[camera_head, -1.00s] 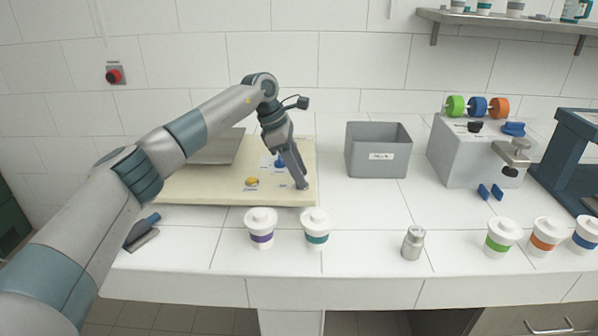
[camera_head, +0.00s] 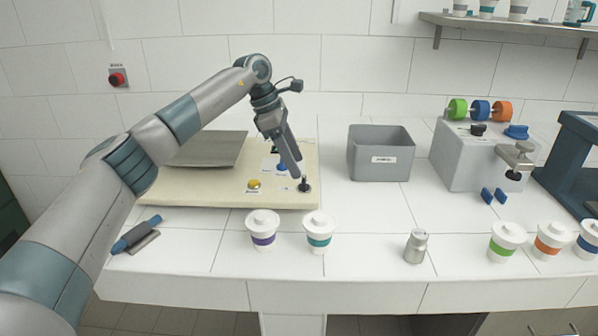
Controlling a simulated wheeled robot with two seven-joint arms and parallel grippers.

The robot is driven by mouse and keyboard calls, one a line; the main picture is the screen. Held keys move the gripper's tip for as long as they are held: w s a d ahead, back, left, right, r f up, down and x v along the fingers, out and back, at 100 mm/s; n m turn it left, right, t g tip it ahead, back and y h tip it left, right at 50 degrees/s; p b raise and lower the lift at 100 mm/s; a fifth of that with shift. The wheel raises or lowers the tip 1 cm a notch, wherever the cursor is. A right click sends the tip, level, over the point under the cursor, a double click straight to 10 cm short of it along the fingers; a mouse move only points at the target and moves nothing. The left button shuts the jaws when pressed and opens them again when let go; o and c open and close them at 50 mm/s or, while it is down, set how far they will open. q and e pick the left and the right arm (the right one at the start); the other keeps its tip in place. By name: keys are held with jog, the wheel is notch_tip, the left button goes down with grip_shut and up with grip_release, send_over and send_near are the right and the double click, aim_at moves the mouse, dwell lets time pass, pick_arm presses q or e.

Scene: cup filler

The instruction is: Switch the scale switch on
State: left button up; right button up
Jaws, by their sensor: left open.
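The beige scale (camera_head: 200,193) with a grey metal plate (camera_head: 208,150) stands at the left of the counter. A small black switch (camera_head: 304,186) stands upright at its front right corner. A yellow button (camera_head: 254,184) sits to the left of the switch, and a blue knob (camera_head: 281,168) lies farther back, partly hidden by the gripper. My left gripper (camera_head: 296,172) points down just above and behind the switch. It is open, though its fingers overlap in this view. I cannot tell whether it touches the switch. My right gripper is not in view.
Two lidded cups, one purple-banded (camera_head: 262,232) and one teal-banded (camera_head: 319,234), stand in front of the scale. A grey bin (camera_head: 381,165) stands to its right. A metal canister (camera_head: 416,247) and several banded cups stand farther right. A blue-handled tool (camera_head: 136,234) lies at left.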

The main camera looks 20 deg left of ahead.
pick_arm(q)
jog(key=v, duration=1.2)
jog(key=shift+r+b, duration=0.25)
jog(key=shift+b, duration=0.2)
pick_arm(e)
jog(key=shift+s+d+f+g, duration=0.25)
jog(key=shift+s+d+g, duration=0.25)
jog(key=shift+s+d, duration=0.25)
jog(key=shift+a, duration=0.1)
pick_arm(q)
jog(key=shift+s, duration=0.1)
